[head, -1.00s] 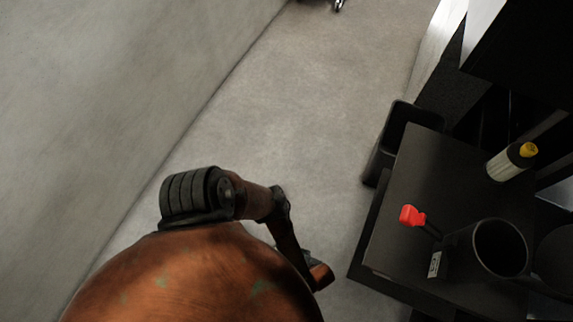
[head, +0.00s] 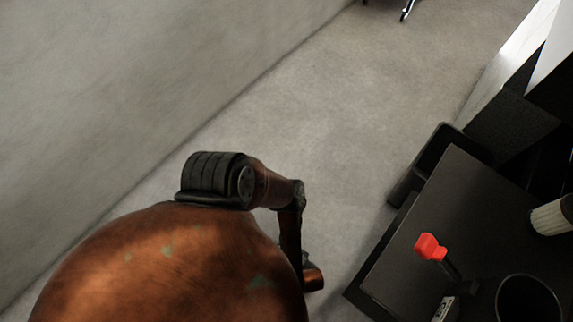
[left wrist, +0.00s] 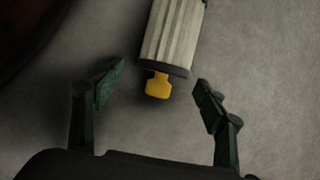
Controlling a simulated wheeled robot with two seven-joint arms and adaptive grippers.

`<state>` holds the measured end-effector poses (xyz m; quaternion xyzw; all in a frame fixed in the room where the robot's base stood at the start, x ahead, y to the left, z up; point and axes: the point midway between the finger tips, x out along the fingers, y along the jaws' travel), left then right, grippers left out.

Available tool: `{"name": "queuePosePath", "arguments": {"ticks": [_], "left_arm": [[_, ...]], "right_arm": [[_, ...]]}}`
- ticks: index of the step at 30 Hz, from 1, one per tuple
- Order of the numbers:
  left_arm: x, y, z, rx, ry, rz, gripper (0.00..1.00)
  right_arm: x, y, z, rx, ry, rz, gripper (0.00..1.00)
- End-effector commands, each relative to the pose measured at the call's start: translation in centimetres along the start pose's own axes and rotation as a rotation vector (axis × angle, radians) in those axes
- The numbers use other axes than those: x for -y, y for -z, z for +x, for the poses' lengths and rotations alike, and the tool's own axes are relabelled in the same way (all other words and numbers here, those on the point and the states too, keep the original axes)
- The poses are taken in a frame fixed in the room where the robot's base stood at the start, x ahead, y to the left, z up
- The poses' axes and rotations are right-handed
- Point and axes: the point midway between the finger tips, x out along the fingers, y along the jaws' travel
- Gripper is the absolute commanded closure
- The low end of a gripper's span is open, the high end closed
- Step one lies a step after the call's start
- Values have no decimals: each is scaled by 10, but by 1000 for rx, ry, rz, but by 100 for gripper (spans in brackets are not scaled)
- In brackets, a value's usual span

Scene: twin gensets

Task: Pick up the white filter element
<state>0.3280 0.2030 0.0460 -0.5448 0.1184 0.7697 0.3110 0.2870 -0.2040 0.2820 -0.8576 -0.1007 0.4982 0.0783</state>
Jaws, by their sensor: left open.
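A white ribbed filter element (left wrist: 173,36) with a dark end and a yellow knob (left wrist: 158,86) is in the upper middle of the left wrist view. My left gripper (left wrist: 160,78) is open, with its two green-and-black fingers on either side of the yellow knob and apart from it. The filter's body lies beyond the fingertips, and its far end is cut off. I cannot tell if both are the same piece. My right gripper is not in view.
On the black table are a red-topped handle (head: 430,247) and a dark round cup (head: 528,303). A black open bin (head: 437,160) stands beside its far edge.

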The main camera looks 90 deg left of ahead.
Motion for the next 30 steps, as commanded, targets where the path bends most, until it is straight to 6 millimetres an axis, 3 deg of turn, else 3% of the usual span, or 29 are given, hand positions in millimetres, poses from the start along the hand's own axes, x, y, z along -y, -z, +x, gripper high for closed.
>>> {"name": "queuePosePath", "arguments": {"ticks": [3,24,30], "left_arm": [[0,0,-1,-1,0,0,34],[0,0,0,0,0,0,82],[0,0,-1,0,0,0,83]], "right_arm": [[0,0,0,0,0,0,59],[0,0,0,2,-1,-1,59],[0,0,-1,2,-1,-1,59]]}}
